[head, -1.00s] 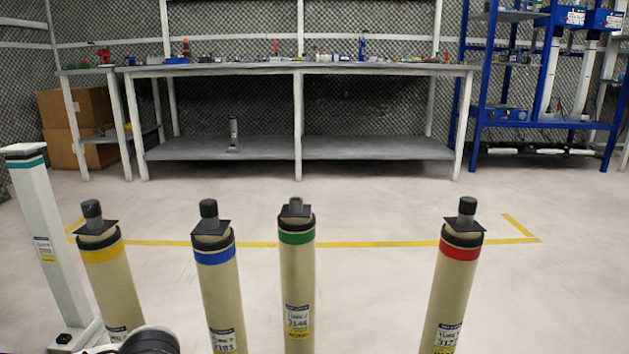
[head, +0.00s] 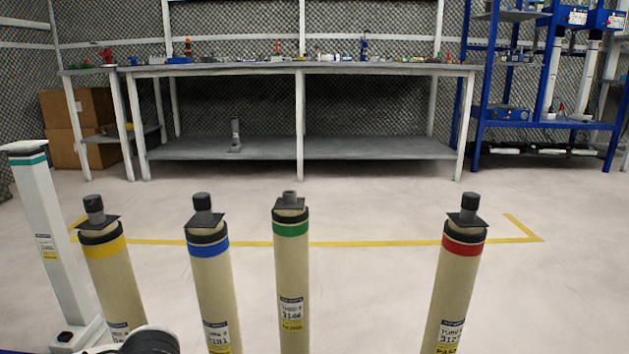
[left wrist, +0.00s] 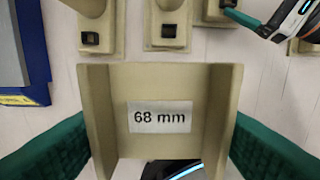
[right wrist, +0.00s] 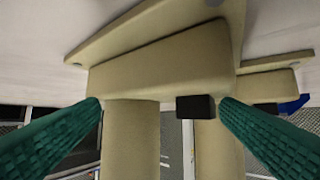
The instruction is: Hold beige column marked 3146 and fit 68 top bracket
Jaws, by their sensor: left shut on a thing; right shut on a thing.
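The beige column marked 3146 (head: 291,265), with a green band and dark top fitting, stands nearly upright in the middle of the head view. My left gripper (left wrist: 158,145) is shut on a beige U-shaped bracket (left wrist: 160,85) labelled 68 mm. Neither gripper shows in the head view.
Similar columns with yellow (head: 103,246), blue (head: 208,247) and red (head: 463,247) bands stand close by. A white post (head: 40,215) is at the far left. A workbench (head: 300,68) and blue shelving (head: 545,125) stand behind, with clear floor between.

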